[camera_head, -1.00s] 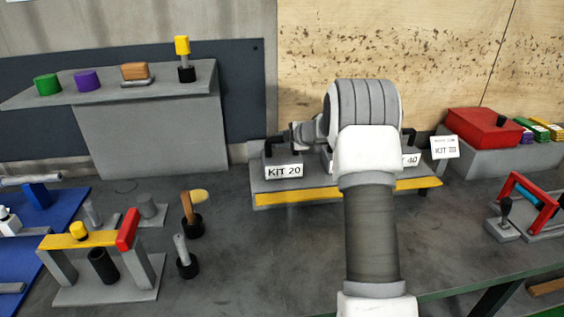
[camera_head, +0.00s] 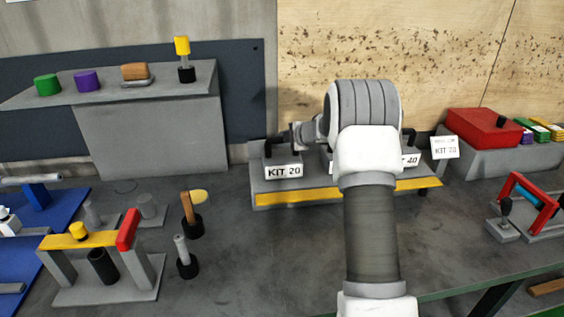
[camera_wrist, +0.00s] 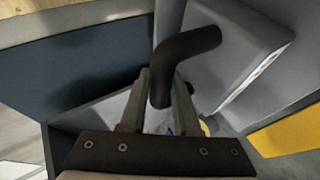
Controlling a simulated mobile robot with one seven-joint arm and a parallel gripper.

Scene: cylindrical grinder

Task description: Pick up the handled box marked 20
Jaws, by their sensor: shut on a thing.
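The handled box marked KIT 20 (camera_head: 283,170) is a grey box with a white label and a black handle. It sits at the left end of a grey stand with a yellow front strip (camera_head: 345,191). My gripper (camera_head: 291,137) is at the handle, partly hidden by my arm in the head view. In the wrist view my gripper (camera_wrist: 158,92) is shut on the black handle (camera_wrist: 185,52), with the grey box body (camera_wrist: 235,45) at upper right. The box still appears seated on the stand.
A box marked 40 (camera_head: 411,160) stands at the right end of the same stand. My arm hides the middle of the stand. A small kit card (camera_head: 445,147) and a red box (camera_head: 483,132) are farther right. A raised grey shelf (camera_head: 150,130) stands to the left.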

